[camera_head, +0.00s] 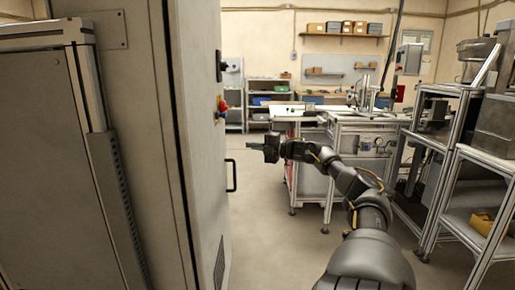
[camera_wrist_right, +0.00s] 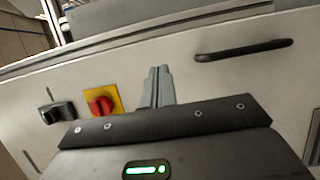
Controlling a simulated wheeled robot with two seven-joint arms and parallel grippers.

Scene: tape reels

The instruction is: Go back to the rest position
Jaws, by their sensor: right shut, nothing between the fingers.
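My right gripper (camera_head: 252,146) reaches forward in the head view, with its fingers pointing left toward the side of a tall grey cabinet (camera_head: 135,150). The fingers are shut with nothing between them, and they also show in the right wrist view (camera_wrist_right: 159,80). In that view the cabinet panel lies beyond the fingertips, with a red and yellow rotary switch (camera_wrist_right: 102,101) left of them and a black handle (camera_wrist_right: 243,50) to their right. I cannot tell whether the fingertips touch the panel. My left gripper is not in view.
The black handle (camera_head: 232,176) sticks out from the cabinet side, below the gripper's height. A workbench on wheels (camera_head: 330,180) stands ahead, and metal shelving (camera_head: 465,165) stands at the right. The floor (camera_head: 262,235) between cabinet and bench is clear.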

